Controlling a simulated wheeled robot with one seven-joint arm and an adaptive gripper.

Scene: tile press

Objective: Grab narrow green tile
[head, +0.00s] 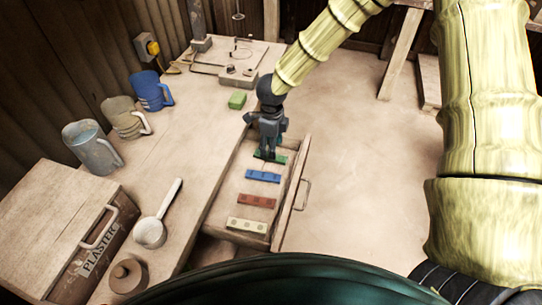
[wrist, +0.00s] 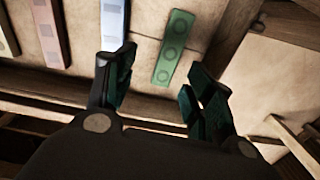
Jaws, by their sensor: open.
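The narrow green tile (wrist: 175,48) lies in the open drawer, its face marked with circles. In the head view the green tile (head: 279,160) is at the far end of a row of tiles, partly hidden by my gripper (head: 266,156). In the wrist view my gripper (wrist: 158,92) is open and empty. Its two fingers stand apart, with the tile beyond the fingertips and roughly in line with the gap between them. A blue tile (head: 263,176) lies beside it in the drawer; it also shows in the wrist view (wrist: 113,22).
A red tile (head: 257,201) and a cream tile (head: 247,225) lie nearer in the drawer (head: 291,193). Mugs (head: 127,119), a ladle (head: 150,232) and a plaster box (head: 62,232) stand left. Floor right of the drawer is clear.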

